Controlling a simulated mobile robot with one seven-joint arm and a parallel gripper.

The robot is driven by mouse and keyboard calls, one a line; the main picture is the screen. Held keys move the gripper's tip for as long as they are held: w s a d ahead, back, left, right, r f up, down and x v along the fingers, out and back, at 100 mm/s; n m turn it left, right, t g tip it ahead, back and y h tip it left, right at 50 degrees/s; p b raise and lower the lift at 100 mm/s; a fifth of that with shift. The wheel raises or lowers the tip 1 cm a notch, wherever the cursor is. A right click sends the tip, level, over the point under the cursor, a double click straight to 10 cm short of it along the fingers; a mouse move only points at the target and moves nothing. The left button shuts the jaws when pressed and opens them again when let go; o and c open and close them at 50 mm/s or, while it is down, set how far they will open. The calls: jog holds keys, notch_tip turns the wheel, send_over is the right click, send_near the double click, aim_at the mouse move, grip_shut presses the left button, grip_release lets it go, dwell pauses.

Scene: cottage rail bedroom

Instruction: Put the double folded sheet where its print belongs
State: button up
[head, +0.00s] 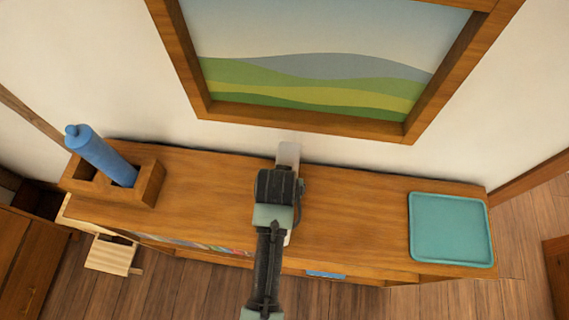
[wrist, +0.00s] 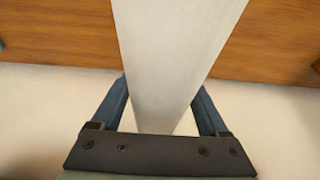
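A pale, plain strip, which looks like the folded sheet (head: 288,153), sticks out behind and in front of my gripper (head: 277,215) over the cabinet top in the head view. In the wrist view the sheet (wrist: 175,50) runs lengthwise between the two blue-grey fingers of my gripper (wrist: 164,95), which meet its two long edges. I see no print on the face in view. My arm hides the middle of the sheet in the head view. I cannot tell whether it touches the cabinet top.
The wooden cabinet top (head: 355,215) is mostly clear. A wooden holder (head: 150,185) with a leaning blue bottle (head: 105,160) stands at left, a teal tray (head: 450,230) at right. Coloured items (head: 200,245) show along the front below. A framed landscape (head: 320,75) hangs behind. A small stool (head: 110,256) stands at lower left.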

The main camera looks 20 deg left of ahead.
jog(key=shift+o, duration=1.1)
